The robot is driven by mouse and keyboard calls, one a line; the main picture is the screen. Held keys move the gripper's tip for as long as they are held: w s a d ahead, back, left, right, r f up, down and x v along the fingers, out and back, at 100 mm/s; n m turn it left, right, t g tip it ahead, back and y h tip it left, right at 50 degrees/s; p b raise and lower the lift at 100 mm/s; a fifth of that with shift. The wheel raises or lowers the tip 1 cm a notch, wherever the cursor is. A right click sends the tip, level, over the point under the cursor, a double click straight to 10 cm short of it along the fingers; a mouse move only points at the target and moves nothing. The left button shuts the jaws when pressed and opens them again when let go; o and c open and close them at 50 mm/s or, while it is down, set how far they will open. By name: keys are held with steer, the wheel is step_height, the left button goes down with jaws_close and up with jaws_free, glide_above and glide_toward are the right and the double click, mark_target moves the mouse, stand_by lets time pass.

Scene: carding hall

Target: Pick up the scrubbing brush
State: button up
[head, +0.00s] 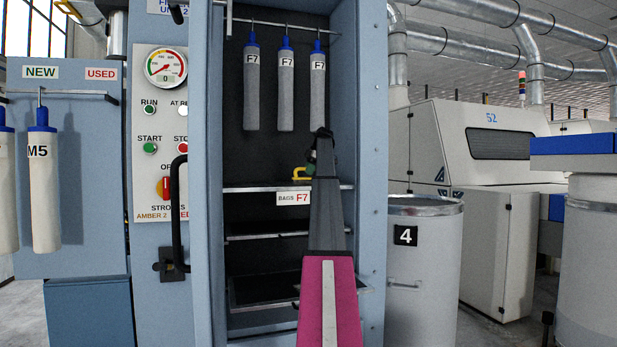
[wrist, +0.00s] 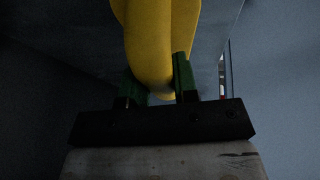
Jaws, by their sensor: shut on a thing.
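A yellow thing, which I take for the scrubbing brush (head: 301,172), shows in the head view at the shelf edge inside the open blue cabinet. Only a small part of it shows there, left of my arm. In the wrist view its smooth, rounded yellow body (wrist: 148,45) runs up out of the top of the picture; no bristles can be seen. My gripper (wrist: 157,75) has green fingers on both sides of it and is shut on it. In the head view my gripper (head: 311,166) is mostly hidden by my arm.
Several grey F7 filter bags (head: 286,95) hang from a rail above my gripper. The shelf (head: 250,188) bears a "BAGS F7" label (head: 293,198); lower shelves look empty. The cabinet's side walls (head: 372,150) stand close on both sides. A grey drum marked 4 (head: 430,280) stands right.

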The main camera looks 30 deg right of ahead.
steer(key=shift+r, duration=0.55)
steer(key=r, duration=0.3)
steer(key=shift+a+r, duration=0.25)
steer(key=shift+a, duration=0.1)
steer(key=a+r, duration=0.6)
steer(key=a, duration=0.5)
steer(key=shift+w+r, duration=0.2)
steer(key=shift+w, duration=0.1)
steer(key=shift+o, duration=0.7)
